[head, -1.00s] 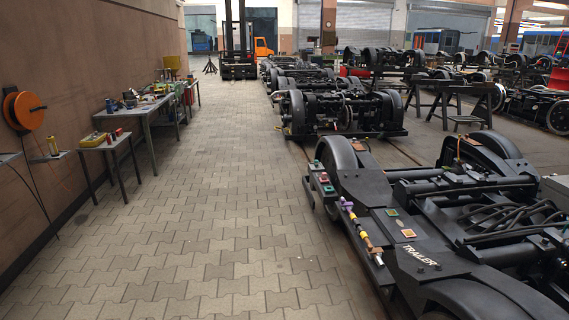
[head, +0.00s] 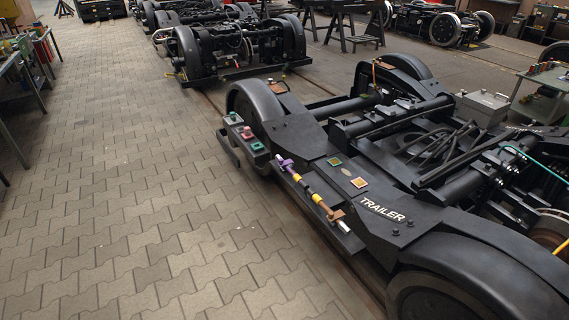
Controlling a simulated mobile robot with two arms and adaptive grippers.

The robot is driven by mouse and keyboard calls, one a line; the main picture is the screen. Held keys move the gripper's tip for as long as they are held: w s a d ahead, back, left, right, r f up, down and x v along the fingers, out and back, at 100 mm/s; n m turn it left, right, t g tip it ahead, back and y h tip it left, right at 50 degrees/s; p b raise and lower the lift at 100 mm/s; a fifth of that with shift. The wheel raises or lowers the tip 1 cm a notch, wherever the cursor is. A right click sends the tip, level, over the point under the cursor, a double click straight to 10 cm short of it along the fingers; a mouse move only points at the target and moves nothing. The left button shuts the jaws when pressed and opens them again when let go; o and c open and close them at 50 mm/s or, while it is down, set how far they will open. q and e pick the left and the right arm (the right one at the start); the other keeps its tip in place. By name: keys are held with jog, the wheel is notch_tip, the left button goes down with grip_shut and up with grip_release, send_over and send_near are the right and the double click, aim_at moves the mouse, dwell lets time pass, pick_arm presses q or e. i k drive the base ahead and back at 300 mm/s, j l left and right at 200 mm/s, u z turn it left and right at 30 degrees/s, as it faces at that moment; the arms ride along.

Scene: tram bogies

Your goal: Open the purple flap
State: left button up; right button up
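A small purple part (head: 285,164), which looks like the purple flap, sits at the upper end of a rail along the near left side of the black trailer bogie (head: 300,150) in the head view. It is too small to tell whether it is open or shut. Yellow bands (head: 317,198) and a brown part (head: 336,214) lie further down the same rail. Neither of my grippers is in view.
A control box (head: 247,138) with red and green buttons is at the bogie's left corner. Another bogie (head: 235,45) stands behind. A grey box (head: 482,106) is at the right. The paved floor (head: 130,190) on the left is clear.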

aim_at(281, 162)
jog(key=i+j+z, duration=0.4)
jog(key=i+j, duration=0.4)
jog(key=j, duration=0.15)
